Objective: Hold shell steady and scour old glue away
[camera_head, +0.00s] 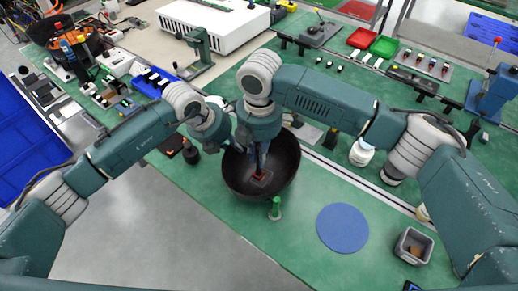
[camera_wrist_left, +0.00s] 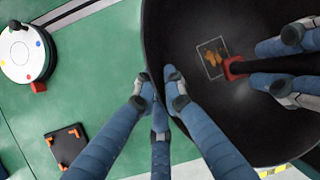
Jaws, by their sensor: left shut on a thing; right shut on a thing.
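The shell is a large black bowl (camera_head: 238,182) on the green bench; its inside also fills the right of the left wrist view (camera_wrist_left: 185,30). My left gripper (camera_wrist_left: 164,92) is shut on the shell's rim; in the head view (camera_head: 236,140) it is partly hidden by the arms. My right gripper (camera_head: 259,157) reaches down inside the shell, shut on a red-headed scraping tool (camera_wrist_left: 235,68). The tool's red part also shows in the head view (camera_head: 258,176). An orange-brown glue patch (camera_wrist_left: 212,56) lies inside a thin pale rectangle on the shell's inner wall, just beside the tool's head.
A green upright piece (camera_head: 275,210) stands close to the shell's front. A blue disc (camera_head: 342,229) and a grey bin (camera_head: 412,247) are to the right. A white bottle (camera_head: 361,153) stands behind them. A dark square plate (camera_wrist_left: 68,147) lies left of the shell.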

